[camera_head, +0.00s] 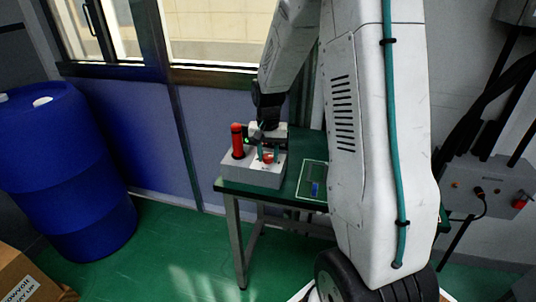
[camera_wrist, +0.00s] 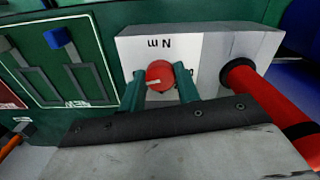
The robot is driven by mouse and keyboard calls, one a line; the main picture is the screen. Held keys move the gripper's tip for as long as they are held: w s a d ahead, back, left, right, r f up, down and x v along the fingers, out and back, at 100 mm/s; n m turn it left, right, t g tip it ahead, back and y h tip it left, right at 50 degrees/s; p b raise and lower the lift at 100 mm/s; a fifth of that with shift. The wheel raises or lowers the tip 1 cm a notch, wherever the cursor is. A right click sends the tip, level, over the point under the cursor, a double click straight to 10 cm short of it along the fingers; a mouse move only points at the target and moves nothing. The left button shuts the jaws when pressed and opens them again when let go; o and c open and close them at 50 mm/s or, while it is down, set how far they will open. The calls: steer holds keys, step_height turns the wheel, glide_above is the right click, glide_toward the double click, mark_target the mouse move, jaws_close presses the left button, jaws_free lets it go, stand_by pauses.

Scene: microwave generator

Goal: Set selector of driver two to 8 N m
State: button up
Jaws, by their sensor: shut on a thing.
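A red round selector knob (camera_wrist: 160,76) with a pale pointer mark sits on the white panel of a grey box (camera_wrist: 205,48). The letters "N m" show upside down beside it; scale numbers cannot be read. My gripper (camera_wrist: 160,86) has its two green fingers on either side of the knob and is shut on it. A red cylinder (camera_wrist: 270,100) juts from the same box to the right. In the head view the box (camera_head: 250,172) stands on the table, with the red cylinder (camera_head: 237,142) upright and my gripper (camera_head: 267,153) over the knob.
The box stands on the left part of a green table (camera_head: 232,185). A green framed board (camera_wrist: 62,100) with a blue-topped slider (camera_wrist: 58,37) lies beside it. A blue barrel (camera_head: 65,170) stands at left, and a wall with a window is behind. Green floor is clear before the table.

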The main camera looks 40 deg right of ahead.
mark_target(268, 156)
stand_by(0.3)
steer(key=o, duration=1)
step_height(268, 156, up, 8)
steer(key=shift+f, duration=0.1)
stand_by(0.4)
